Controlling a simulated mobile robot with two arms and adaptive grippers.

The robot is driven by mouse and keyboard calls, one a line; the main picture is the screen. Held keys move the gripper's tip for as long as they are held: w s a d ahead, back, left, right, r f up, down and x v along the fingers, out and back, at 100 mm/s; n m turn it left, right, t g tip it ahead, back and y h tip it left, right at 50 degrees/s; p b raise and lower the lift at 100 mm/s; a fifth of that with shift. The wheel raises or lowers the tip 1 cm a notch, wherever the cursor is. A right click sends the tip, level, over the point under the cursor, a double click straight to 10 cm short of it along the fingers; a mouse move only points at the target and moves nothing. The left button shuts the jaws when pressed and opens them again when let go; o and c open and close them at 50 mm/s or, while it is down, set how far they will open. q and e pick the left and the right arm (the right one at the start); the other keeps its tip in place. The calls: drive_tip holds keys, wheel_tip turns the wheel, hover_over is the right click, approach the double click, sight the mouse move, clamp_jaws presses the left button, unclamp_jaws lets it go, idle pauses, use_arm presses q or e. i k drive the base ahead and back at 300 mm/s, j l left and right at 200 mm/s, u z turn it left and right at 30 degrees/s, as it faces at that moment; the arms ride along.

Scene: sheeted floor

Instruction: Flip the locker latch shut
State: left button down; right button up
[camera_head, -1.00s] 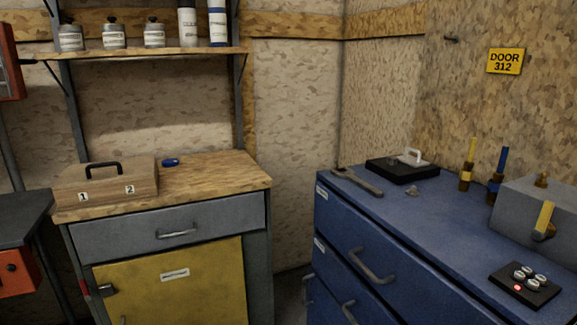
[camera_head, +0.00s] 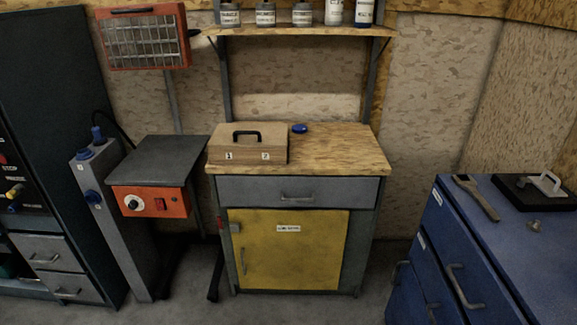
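The locker is the yellow door (camera_head: 300,258) low in the wooden-topped cabinet, in the middle of the head view. The door looks closed, with a white label near its top and a thin vertical handle (camera_head: 243,261) at its left side. A small grey latch (camera_head: 235,227) sits at the door's upper left edge, with a bit of red beside it on the cabinet side. The latch is too small to tell its position. Neither of my grippers is in view.
A grey drawer (camera_head: 300,190) is above the door. A wooden box (camera_head: 248,151) stands on the cabinet top. An orange-fronted unit (camera_head: 150,202) and grey post (camera_head: 115,225) stand left; a blue drawer chest (camera_head: 455,250) stands right. Floor before the cabinet looks clear.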

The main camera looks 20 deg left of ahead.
sight(221, 224)
drive_tip(key=j+u, duration=0.1)
drive_tip(key=u, duration=1.15)
